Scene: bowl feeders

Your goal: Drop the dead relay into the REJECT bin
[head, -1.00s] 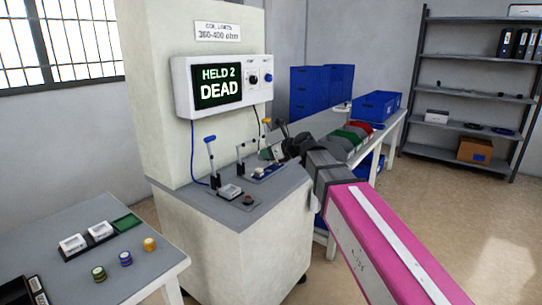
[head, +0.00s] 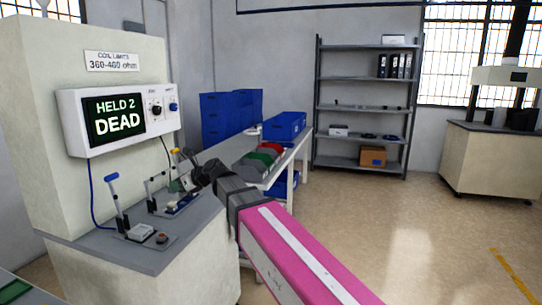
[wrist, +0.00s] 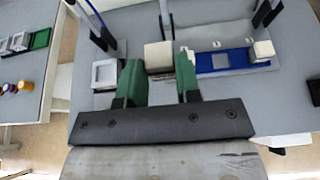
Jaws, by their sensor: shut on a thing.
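My gripper (wrist: 159,72) has green fingers shut on a cream block-shaped relay (wrist: 158,55). It is over the grey tester top, beside the blue test fixture (wrist: 205,61). In the head view my gripper (head: 178,186) is small and partly hidden, near the same fixture (head: 182,204). The tester display (head: 114,115) reads "HELD 2 DEAD". A red bin (head: 275,148), a green bin (head: 262,155) and a grey bin (head: 249,166) stand on the white table behind my arm. No REJECT label is readable, so I cannot tell which bin is that one.
Upright toggle-clamp levers (head: 116,195) rise from the tester top. Another cream piece (wrist: 264,49) sits at the fixture's right end. A blue crate (head: 284,126) stands behind the coloured bins. The shelf (head: 366,108) is farther back, and the floor (head: 400,235) at right is clear.

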